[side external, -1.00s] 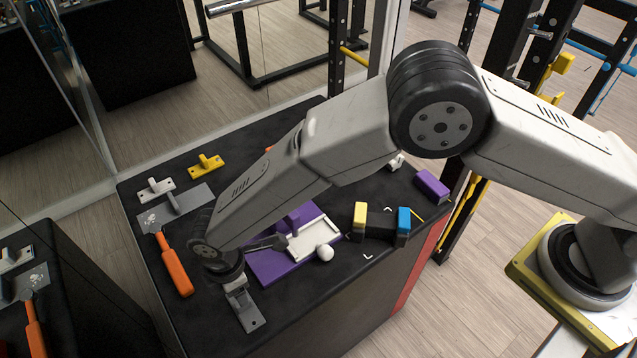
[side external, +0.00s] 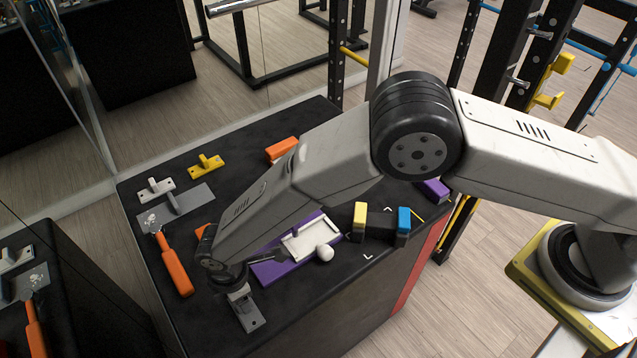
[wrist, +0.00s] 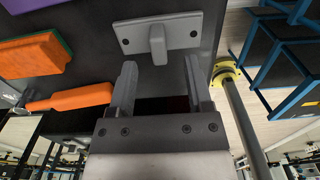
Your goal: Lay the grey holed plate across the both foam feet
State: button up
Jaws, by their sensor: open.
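The grey holed plate (side external: 251,318) lies on the black bench top near its front edge, with a raised grip tab. In the wrist view the plate (wrist: 183,27) shows a hole near each end, its tab pointing toward my gripper (wrist: 159,68). My gripper is open, its two fingers apart and empty, short of the tab. In the side view my gripper (side external: 235,285) is just behind the plate and mostly hidden by my wrist. Two foam blocks, one yellow-topped (side external: 360,214) and one blue-topped (side external: 403,222), stand apart on the right, likely the foam feet.
A purple board with a white tray (side external: 312,239) and white ball (side external: 324,253) lies between plate and feet. An orange block (side external: 282,149) sits behind.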

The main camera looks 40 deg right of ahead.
aim_at(251, 322)
jog(key=shift+w+f, duration=0.1)
jog(key=shift+f, duration=1.8)
grip_shut()
